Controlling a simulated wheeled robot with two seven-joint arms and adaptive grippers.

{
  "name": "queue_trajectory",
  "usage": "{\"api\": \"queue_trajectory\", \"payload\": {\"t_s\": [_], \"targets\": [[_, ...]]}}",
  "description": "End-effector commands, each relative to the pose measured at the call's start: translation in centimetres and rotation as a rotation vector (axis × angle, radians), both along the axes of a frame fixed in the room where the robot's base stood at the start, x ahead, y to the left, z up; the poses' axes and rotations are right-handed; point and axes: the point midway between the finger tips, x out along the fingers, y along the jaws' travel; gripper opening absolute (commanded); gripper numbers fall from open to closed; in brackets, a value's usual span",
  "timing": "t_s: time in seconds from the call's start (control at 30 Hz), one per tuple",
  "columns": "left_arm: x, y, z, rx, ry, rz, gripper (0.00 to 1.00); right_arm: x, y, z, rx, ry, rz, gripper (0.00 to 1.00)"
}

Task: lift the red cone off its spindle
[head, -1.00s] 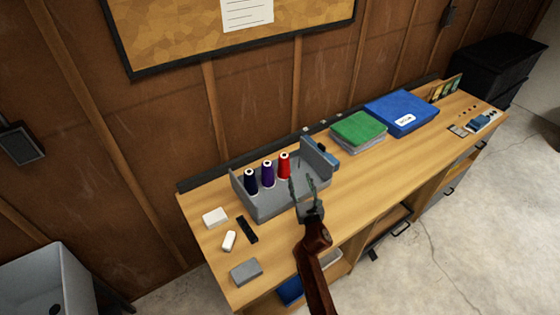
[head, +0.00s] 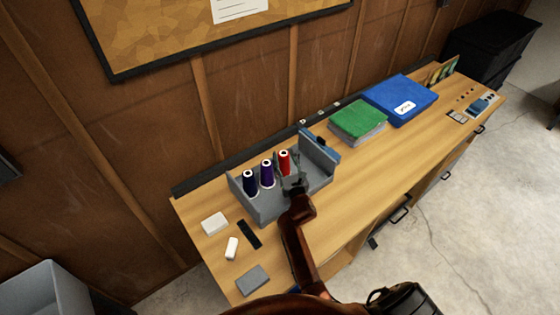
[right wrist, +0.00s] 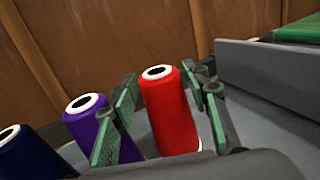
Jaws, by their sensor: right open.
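The red cone (head: 284,162) stands upright in the grey thread rack (head: 265,214), at the right end of a row with a purple cone (head: 267,174) and a navy cone (head: 250,183). In the right wrist view the red cone (right wrist: 171,112) stands between the green-padded fingers of my right gripper (right wrist: 165,108). The gripper is open, with one finger on each side of the cone; the left finger is between the red and purple cones. In the head view my right gripper (head: 291,178) is at the rack, against the red cone's front. The spindle is hidden inside the cone. My left gripper is not seen.
The purple cone (right wrist: 90,120) is close beside the left finger. A tall grey panel (head: 318,156) rises right of the red cone. A green folded stack (head: 358,120) and blue box (head: 400,98) lie farther right. White blocks and a grey block (head: 252,280) lie at left.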

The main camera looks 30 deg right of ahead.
Motion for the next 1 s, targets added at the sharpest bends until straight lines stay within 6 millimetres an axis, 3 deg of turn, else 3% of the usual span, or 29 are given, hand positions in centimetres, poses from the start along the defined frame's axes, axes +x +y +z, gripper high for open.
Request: {"api": "queue_trajectory", "payload": {"t_s": [0.37,1.0], "targets": [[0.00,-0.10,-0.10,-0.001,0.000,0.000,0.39,0.21,-0.70,-0.23,0.001,0.002,-0.006,0.42],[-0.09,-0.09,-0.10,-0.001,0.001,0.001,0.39,0.37,-0.38,-0.19,0.001,0.002,-0.001,0.00]]}}
